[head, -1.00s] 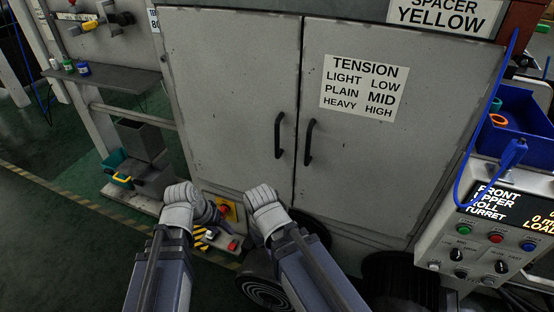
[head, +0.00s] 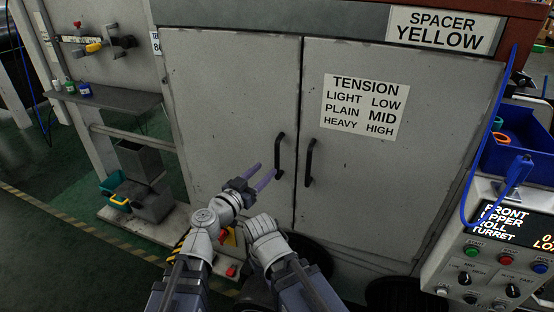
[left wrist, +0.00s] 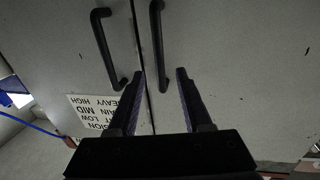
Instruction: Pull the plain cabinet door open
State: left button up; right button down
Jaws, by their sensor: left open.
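The plain cabinet door (head: 230,100) is the left one, grey and shut, with no sign on it. Its black bar handle (head: 280,155) stands near the middle seam. My left gripper (head: 266,172) is open, its two purple fingers pointing at the lower part of this handle. In the left wrist view, which is upside down, the same handle (left wrist: 158,45) lies ahead between the open fingertips (left wrist: 159,73). I cannot tell whether they touch it. My right arm's wrist shows low in the head view, but its jaws are hidden.
The right door (head: 400,170) is shut, with a TENSION sign (head: 362,105) and its own black handle (head: 309,163) close by. A control panel (head: 500,240) and a blue bin (head: 520,145) stand at the right. A shelf (head: 110,103) is at the left.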

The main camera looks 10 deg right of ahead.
aim_at(276, 160)
pick_arm(q)
jog(key=x, duration=0.8)
jog(key=shift+c, duration=0.4)
grip_shut()
dwell(1.0)
